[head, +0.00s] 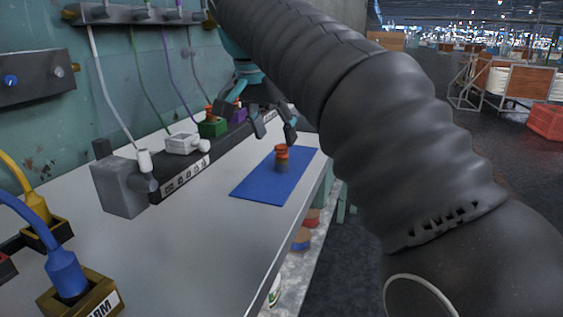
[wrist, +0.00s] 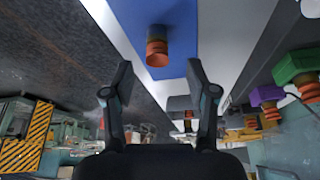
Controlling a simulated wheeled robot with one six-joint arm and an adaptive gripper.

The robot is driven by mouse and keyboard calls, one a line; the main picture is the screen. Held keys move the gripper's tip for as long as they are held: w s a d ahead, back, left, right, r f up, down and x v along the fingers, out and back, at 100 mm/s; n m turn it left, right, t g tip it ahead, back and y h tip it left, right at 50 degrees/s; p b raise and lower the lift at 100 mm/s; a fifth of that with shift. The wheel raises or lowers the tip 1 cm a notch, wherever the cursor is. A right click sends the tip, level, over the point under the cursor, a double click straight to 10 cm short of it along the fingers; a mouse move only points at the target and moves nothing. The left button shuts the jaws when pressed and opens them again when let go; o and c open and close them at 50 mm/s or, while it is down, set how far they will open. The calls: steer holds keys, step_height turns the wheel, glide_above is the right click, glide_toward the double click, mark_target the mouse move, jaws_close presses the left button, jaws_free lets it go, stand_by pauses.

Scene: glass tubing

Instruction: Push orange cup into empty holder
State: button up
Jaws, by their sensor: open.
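The orange cup (head: 281,152), with a ribbed orange top and a dark greyish lower part, stands on a blue mat (head: 250,190) on the white table. In the wrist view the cup (wrist: 157,47) shows at the top, between and beyond the fingertips. My gripper (head: 274,130) is open and empty, near the cup and apart from it. Its two fingers show in the wrist view (wrist: 160,72). A green holder (head: 212,128) and a purple holder (head: 239,115) stand in the row along the wall, with orange ribbed parts at them. I cannot tell which holder is empty.
A black strip with icons (head: 182,180), a grey block (head: 120,187) and a white holder (head: 182,143) line the table's back. Yellow (head: 38,202) and blue (head: 65,272) plugs sit front left. The table's middle is clear; its right edge is near the mat.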

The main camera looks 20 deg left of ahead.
mark_target(281, 147)
steer(key=x, duration=0.2)
steer(key=b+x, duration=0.1)
steer(key=x, duration=0.2)
steer(key=shift+d, duration=0.25)
steer(key=c, duration=1)
